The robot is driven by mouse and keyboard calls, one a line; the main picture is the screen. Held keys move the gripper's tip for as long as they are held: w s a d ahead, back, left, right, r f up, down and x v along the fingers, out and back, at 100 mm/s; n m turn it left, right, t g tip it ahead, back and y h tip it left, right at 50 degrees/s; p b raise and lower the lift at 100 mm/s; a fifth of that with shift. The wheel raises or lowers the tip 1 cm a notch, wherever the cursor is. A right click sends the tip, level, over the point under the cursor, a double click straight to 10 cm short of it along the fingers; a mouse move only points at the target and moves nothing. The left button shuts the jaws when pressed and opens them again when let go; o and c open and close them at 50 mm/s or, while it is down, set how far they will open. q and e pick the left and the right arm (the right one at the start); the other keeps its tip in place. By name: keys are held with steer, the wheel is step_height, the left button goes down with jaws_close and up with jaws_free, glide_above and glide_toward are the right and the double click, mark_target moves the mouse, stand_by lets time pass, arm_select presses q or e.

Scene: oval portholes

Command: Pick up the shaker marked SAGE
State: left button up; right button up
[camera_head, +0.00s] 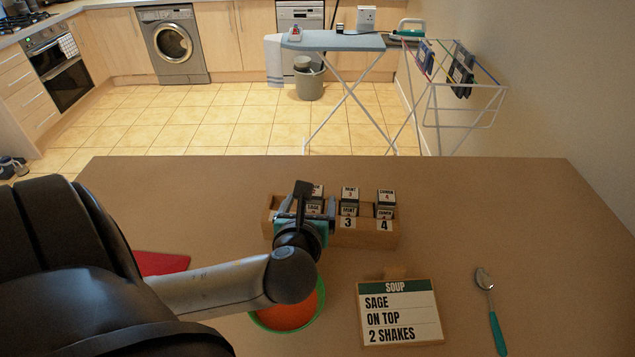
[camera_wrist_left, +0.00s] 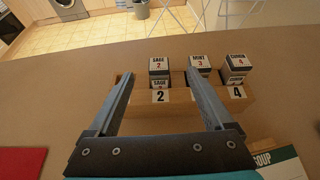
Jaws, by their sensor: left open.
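The shaker marked SAGE (camera_wrist_left: 159,66) stands upright in slot 2 of a wooden rack (camera_head: 360,235). In the head view the SAGE shaker (camera_head: 314,209) is partly hidden by my left gripper (camera_head: 302,200). My left gripper (camera_wrist_left: 159,76) is open, with its fingers reaching over the rack to either side of the SAGE shaker in the wrist picture. Contact with the shaker cannot be made out. The shaker marked MINT (camera_wrist_left: 199,62) stands right of it in slot 3, and the shaker marked CUMIN (camera_wrist_left: 236,64) in slot 4. My right gripper is not in view.
A green bowl of orange soup (camera_head: 290,315) sits below my left arm. A card reading SOUP, SAGE ON TOP, 2 SHAKES (camera_head: 400,312) stands right of it. A spoon (camera_head: 490,305) lies farther right. A red flat item (camera_head: 160,263) lies left. The table behind the rack is clear.

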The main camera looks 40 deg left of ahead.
mark_target(315, 201)
arm_select(q)
steer(key=w+a+f+b, duration=0.1)
steer(key=w+f, duration=0.1)
steer(key=w+a+f+b, duration=0.2)
steer(key=f, duration=0.1)
steer(key=w+a+f+b, duration=0.1)
steer(key=w+f, duration=0.1)
steer(key=shift+w+a+f+b, duration=0.2)
steer(key=shift+w+a+b, duration=0.05)
steer(key=shift+b, duration=0.05)
steer(key=shift+x, duration=0.8)
steer(key=b+x, duration=0.1)
steer(key=x, duration=0.3)
steer(key=shift+s+a+f+b, duration=0.1)
steer(key=shift+a+f+b, duration=0.1)
steer(key=shift+b, duration=0.2)
steer(key=shift+w+a, duration=0.2)
steer(key=shift+w, duration=0.05)
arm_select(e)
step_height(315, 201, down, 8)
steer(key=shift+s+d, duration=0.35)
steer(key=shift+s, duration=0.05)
